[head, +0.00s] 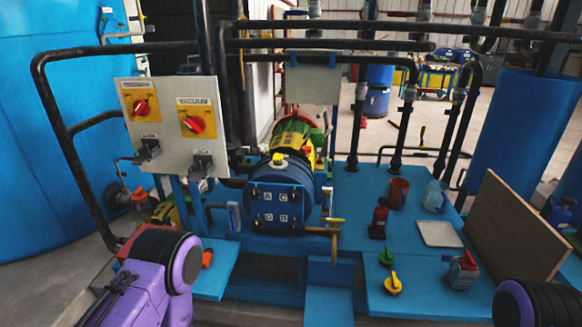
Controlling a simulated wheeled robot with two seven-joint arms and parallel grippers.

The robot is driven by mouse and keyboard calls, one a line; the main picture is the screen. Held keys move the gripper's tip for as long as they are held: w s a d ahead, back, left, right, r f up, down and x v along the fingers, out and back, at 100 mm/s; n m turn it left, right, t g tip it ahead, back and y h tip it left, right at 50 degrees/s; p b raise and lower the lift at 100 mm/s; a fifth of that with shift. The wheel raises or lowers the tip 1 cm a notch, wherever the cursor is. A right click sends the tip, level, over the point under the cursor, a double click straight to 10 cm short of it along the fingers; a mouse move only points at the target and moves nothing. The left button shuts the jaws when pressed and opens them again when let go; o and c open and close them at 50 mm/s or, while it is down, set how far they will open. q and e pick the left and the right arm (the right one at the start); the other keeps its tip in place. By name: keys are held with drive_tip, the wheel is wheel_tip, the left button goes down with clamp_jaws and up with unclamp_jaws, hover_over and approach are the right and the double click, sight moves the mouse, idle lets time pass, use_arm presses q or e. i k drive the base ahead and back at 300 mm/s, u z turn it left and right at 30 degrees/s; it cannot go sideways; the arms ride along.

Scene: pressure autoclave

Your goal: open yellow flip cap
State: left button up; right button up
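A small yellow cap (279,158) sits on top of the blue round-fronted vessel (278,208) in the middle of the head view. It looks closed down, but it is too small to be sure. A second yellow piece, a knob-like part (393,285), stands on the blue bench at the lower right. Which of the two is the flip cap I cannot tell for certain. My purple and black arm parts show at the lower left and lower right corners. Neither gripper's fingers show, and both arms are apart from the yellow parts.
A panel (170,125) with two red switches stands left of the vessel. A brass valve (333,228) sticks out at its right. The bench (355,195) holds cups, a dark red bottle (379,220), a white tray (438,233) and a leaning brown board (512,228). Dark pipes cross above.

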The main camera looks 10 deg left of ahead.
sight(278, 158)
drive_tip(key=z, duration=0.45)
drive_tip(key=k, duration=1.05)
drive_tip(key=z, duration=0.65)
drive_tip(key=i, duration=1.1)
drive_tip(key=u, duration=1.05)
drive_tip(key=i, duration=0.9)
drive_tip(key=u, duration=0.8)
